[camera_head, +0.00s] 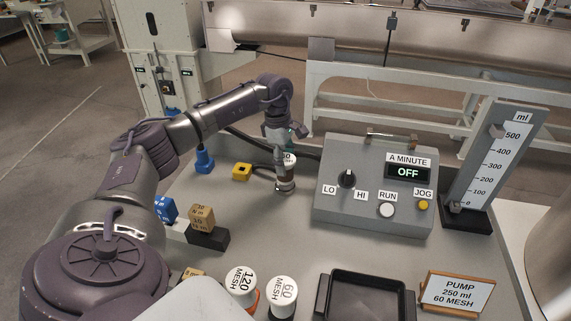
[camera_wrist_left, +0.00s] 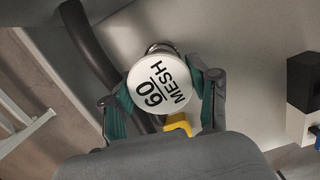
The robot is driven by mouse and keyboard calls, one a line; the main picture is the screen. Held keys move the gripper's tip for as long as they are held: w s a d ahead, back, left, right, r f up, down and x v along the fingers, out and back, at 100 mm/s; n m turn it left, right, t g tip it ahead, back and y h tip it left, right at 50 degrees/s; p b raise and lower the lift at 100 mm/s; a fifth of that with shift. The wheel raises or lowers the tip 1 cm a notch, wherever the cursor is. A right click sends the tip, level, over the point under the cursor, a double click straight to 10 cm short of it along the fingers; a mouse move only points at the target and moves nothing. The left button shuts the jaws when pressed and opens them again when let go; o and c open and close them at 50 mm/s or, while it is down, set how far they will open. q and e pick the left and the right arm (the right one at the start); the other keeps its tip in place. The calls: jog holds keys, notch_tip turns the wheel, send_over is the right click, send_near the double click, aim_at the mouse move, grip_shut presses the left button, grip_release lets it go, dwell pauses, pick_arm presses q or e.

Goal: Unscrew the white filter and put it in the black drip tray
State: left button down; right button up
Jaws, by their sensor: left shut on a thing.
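The white filter (camera_wrist_left: 158,84), its top marked 60 MESH, sits between the two fingers of my left gripper (camera_wrist_left: 163,103) in the left wrist view. The gripper is shut on it. In the head view my left gripper (camera_head: 284,145) reaches down over the same filter (camera_head: 289,158), partly hiding it, above a metal fitting (camera_head: 285,186). I cannot tell whether the filter is still threaded on. The black drip tray (camera_head: 364,299) lies at the bottom right of the bench and looks empty. My right gripper is not in view.
Two white-topped filters, 120 MESH (camera_head: 241,281) and 60 MESH (camera_head: 282,290), stand left of the tray. A control box (camera_head: 373,190) reading OFF stands right of the fitting. Torque blocks (camera_head: 203,217), a yellow piece (camera_head: 241,172) and a sign (camera_head: 458,292) are also on the bench.

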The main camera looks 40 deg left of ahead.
pick_arm(q)
jog(key=n+p, duration=0.1)
jog(key=n, duration=0.2)
jog(key=n+p, duration=0.1)
jog(key=n, duration=0.2)
jog(key=shift+r+n+t+y, duration=0.15)
jog(key=shift+n+t+y, duration=0.15)
jog(key=shift+n+y, duration=0.1)
jog(key=n+p, duration=0.1)
jog(key=n, duration=0.1)
jog(key=shift+n, duration=0.3)
jog(key=shift+f+n, duration=0.2)
jog(key=shift+n, duration=0.2)
jog(key=shift+r+n+t+y+p, duration=0.25)
jog(key=shift+n+p, duration=0.5)
jog(key=shift+n, duration=0.45)
jog(key=n+y+p, duration=0.1)
jog(key=n, duration=0.3)
jog(key=shift+n, duration=0.4)
jog(key=n+p, duration=0.1)
jog(key=n, duration=0.2)
jog(key=shift+f, duration=0.1)
jog(key=shift+a+f+n+y, duration=0.1)
jog(key=shift+n+y, duration=0.15)
jog(key=shift+n, duration=0.45)
